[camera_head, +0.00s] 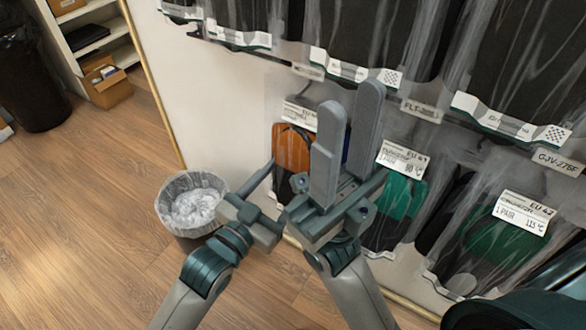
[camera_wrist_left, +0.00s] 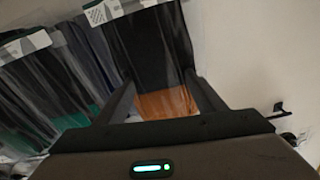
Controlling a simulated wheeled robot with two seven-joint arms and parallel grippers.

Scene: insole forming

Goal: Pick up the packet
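A clear packet with an orange and dark insole (camera_head: 291,148) hangs on the wall in the head view, partly hidden by my right gripper. My left gripper (camera_head: 275,192) is at its lower left, one finger pointing up toward it. In the left wrist view, the left gripper's fingers (camera_wrist_left: 165,92) are apart, and an orange patch with dark material above (camera_wrist_left: 165,104) shows in the gap. I cannot tell whether it lies between the fingers or beyond them. My right gripper (camera_head: 349,98) points up in front of the packets, its two grey fingers apart with nothing visible between them.
Packets with green insoles (camera_head: 402,194) hang to the right, each with a white label. A row of black packets (camera_head: 368,35) hangs above. A lined waste bin (camera_head: 190,200) stands on the floor at left. The wooden floor (camera_head: 90,220) is mostly clear; shelves (camera_head: 108,50) stand behind.

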